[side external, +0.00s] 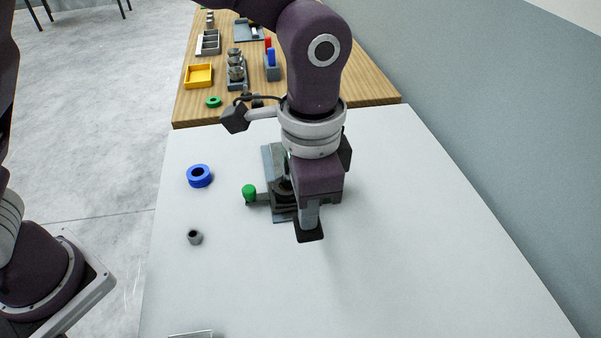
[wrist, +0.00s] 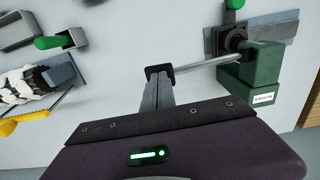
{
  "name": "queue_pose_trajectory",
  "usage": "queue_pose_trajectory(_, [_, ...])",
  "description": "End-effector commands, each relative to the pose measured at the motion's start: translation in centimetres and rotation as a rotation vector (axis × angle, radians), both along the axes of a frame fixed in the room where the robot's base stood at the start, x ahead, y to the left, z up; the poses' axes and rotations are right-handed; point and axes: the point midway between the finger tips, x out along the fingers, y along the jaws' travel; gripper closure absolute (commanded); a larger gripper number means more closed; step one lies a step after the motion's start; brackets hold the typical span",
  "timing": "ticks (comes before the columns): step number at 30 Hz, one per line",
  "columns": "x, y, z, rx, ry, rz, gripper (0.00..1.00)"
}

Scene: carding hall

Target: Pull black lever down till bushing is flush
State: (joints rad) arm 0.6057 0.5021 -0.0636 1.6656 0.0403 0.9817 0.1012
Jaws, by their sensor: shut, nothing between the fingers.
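The press shows dark green in the wrist view (wrist: 252,68); in the side view its base plate (side external: 274,160) is partly behind my arm. A silver lever rod (wrist: 200,63) runs from the press to a black block-like end (wrist: 158,70), which appears in the side view below my fingers (side external: 308,231). My gripper (side external: 309,213) is shut and empty. Its fingertips (wrist: 158,82) overlap that black end; I cannot tell whether they touch it. No bushing is clearly visible in the press, so whether one is flush cannot be seen.
A green knob (side external: 249,191) sticks out left of the press. A blue ring (side external: 199,176) and a small grey hollow cylinder (side external: 195,237) lie on the white table (side external: 400,260). Its right side is clear. The wooden table (side external: 350,92) behind holds a yellow tray (side external: 199,77) and racks.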

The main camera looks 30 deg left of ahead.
Motion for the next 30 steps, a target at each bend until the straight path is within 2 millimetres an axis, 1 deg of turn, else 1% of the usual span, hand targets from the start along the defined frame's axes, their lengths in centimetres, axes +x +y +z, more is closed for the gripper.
queue_pose_trajectory(12, [0.0, -0.2, 4.1, -0.006, -0.004, 0.0, 1.0])
queue_pose_trajectory(27, [0.0, -0.2, 8.6, -0.008, -0.005, 0.0, 1.0])
queue_pose_trajectory(30, [0.0, -0.2, 9.3, -0.007, -0.004, 0.0, 1.0])
